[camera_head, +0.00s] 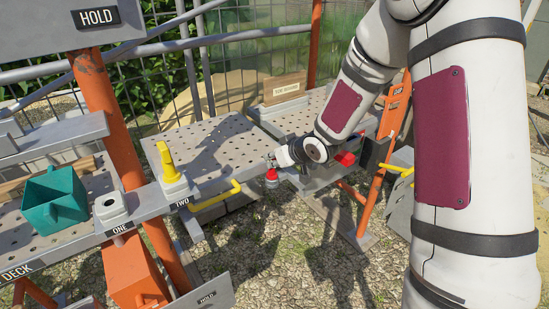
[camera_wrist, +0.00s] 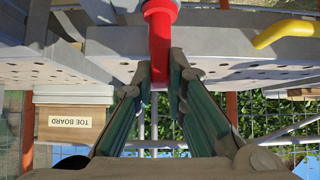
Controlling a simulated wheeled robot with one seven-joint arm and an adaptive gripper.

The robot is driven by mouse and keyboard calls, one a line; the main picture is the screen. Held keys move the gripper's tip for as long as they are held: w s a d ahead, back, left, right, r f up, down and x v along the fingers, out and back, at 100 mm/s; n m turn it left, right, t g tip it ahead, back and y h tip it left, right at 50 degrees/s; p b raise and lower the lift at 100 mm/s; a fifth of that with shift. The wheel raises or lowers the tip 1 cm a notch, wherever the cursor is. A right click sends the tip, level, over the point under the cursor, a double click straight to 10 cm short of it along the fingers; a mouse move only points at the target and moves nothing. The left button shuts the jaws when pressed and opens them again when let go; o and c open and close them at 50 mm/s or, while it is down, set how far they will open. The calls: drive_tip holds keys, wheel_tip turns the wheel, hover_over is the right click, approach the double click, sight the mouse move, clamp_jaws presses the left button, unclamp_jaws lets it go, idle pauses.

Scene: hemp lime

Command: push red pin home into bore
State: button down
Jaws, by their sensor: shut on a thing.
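My gripper (camera_head: 270,162) is out in front of the perforated deck, to the right of the yellow pipe. In the wrist view, my gripper (camera_wrist: 160,75) is shut on the red pin (camera_wrist: 160,38), with one finger on each side of its shaft. The pin's wider red head shows at the top edge of that view. In the head view, the red pin (camera_head: 271,176) hangs below the fingers, clear of the deck. The grey block marked ONE (camera_head: 111,206) has an open round bore in its top. The block marked TWO (camera_head: 178,186) has a yellow pin (camera_head: 168,158) standing in it.
A teal open box (camera_head: 54,203) stands left of block ONE. A yellow bent pipe (camera_head: 222,194) runs along the deck front. Orange posts (camera_head: 110,120) and a HOLD sign (camera_head: 95,17) stand at the left. Gravel is below.

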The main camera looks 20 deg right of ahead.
drive_tip(key=shift+f, duration=0.15)
drive_tip(key=c, duration=1.5)
unclamp_jaws()
drive_tip(key=shift+c, duration=0.2)
drive_tip(key=v, duration=1.2)
